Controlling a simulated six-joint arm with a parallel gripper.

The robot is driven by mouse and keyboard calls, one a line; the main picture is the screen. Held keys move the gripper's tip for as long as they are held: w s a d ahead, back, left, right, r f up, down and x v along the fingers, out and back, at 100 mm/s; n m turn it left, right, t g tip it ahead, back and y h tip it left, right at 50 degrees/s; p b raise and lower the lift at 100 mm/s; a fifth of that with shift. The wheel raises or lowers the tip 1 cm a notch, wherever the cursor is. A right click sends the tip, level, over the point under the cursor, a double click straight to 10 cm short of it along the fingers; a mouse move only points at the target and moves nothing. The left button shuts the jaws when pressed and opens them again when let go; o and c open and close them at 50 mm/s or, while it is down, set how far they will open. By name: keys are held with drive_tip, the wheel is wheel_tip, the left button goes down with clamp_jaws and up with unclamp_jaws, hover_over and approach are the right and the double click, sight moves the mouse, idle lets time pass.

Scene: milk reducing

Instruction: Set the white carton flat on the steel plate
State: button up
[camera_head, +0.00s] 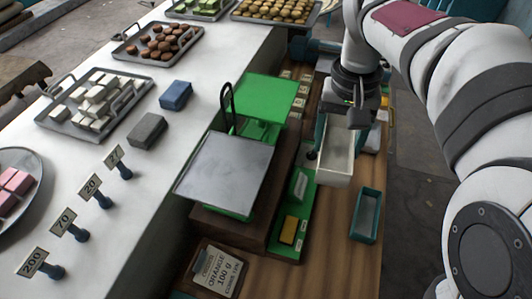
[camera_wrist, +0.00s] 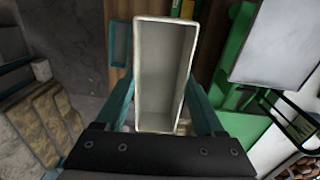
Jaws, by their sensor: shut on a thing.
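The white carton (camera_head: 335,165) looks like an open-topped, empty box, and my gripper (camera_head: 337,135) is shut on it. In the wrist view the carton (camera_wrist: 165,75) sits between the two teal fingers of my gripper (camera_wrist: 162,105), its open side facing the camera. The steel plate (camera_head: 228,172) is a flat grey square on a green scale, left of the carton in the head view. It also shows at the upper right of the wrist view (camera_wrist: 272,42). The plate looks bare, and the carton is apart from it.
A green scale platform (camera_head: 268,97) with a dark upright handle stands behind the plate. A green tray (camera_head: 288,235) with a yellow block (camera_head: 289,230) lies right of the plate. A teal box (camera_head: 367,215) is nearer the front.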

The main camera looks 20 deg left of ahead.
drive_tip(key=s+a+r, duration=0.5)
drive_tip(key=a+r, duration=0.3)
drive_tip(key=shift+m, duration=0.3)
drive_tip(key=a+f, duration=0.2)
drive_tip(key=a, duration=0.1)
drive_tip(key=s+a+f, duration=0.1)
drive_tip(key=a+f, duration=0.1)
drive_tip(key=a, duration=0.1)
drive_tip(key=s+a+f, duration=0.1)
drive_tip(key=a+f, duration=0.1)
drive_tip(key=a, duration=0.1)
drive_tip(key=shift+s+a+f, duration=0.15)
drive_tip(key=shift+a, duration=0.2)
drive_tip(key=shift+a+f, duration=0.15)
drive_tip(key=shift+f, duration=0.95)
drive_tip(key=shift+a+f, duration=0.1)
drive_tip(key=shift+f, duration=0.95)
drive_tip(key=shift+f, duration=0.1)
